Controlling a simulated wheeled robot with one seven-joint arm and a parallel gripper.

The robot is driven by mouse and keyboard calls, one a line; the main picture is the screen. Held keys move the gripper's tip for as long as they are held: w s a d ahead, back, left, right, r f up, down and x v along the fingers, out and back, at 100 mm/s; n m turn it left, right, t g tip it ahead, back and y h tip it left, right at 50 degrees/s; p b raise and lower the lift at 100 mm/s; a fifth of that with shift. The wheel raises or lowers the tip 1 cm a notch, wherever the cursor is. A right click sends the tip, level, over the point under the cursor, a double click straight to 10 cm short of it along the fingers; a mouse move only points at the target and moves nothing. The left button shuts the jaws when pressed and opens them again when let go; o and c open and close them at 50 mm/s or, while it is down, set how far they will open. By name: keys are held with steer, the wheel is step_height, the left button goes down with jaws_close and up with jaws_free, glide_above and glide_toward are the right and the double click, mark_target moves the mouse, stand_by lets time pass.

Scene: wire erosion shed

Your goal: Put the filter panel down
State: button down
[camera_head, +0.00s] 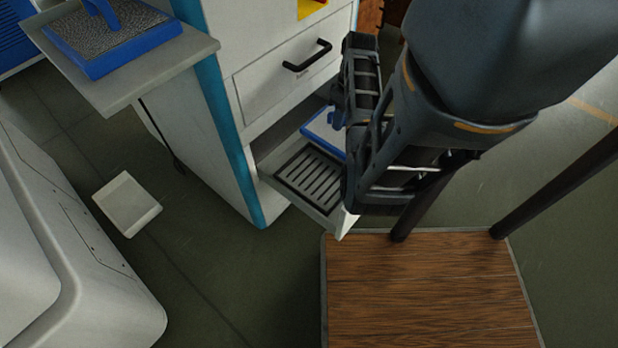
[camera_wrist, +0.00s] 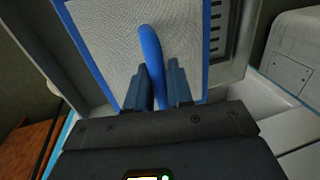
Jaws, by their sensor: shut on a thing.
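The filter panel (camera_wrist: 105,35) has a pale mesh face, a blue frame and a blue loop handle. My gripper (camera_wrist: 160,82) is shut on the handle. In the head view, the panel's blue edge (camera_head: 322,129) shows in or just above the open drawer (camera_head: 338,221), beside a black slotted plate (camera_head: 311,177). My gripper and arm hide much of the panel there. I cannot tell whether it touches the drawer floor. The wrist view also shows the slotted plate (camera_wrist: 217,30) right of the panel.
Another blue-framed panel (camera_head: 115,38) with a handle lies on a grey shelf (camera_head: 190,53) at upper left. A closed drawer (camera_head: 285,80) sits above the open one. A wood-topped stand (camera_head: 420,290) is close in front. A white tray (camera_head: 127,205) lies on the floor.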

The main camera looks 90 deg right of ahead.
steer(key=shift+w+a+f+b, duration=0.25)
steer(key=shift+w+a+f, duration=0.85)
steer(key=shift+a+f, duration=0.5)
steer(key=shift+w+a+f+b, duration=0.25)
steer(key=shift+w+a+f, duration=0.95)
steer(key=shift+f, duration=0.7)
steer(key=shift+w+a+f+b, duration=0.25)
steer(key=shift+w+a+f, duration=0.75)
steer(key=shift+a+f, duration=0.65)
steer(key=shift+d+f, duration=0.15)
steer(key=shift+f, duration=0.1)
steer(key=c, duration=1)
jaws_free()
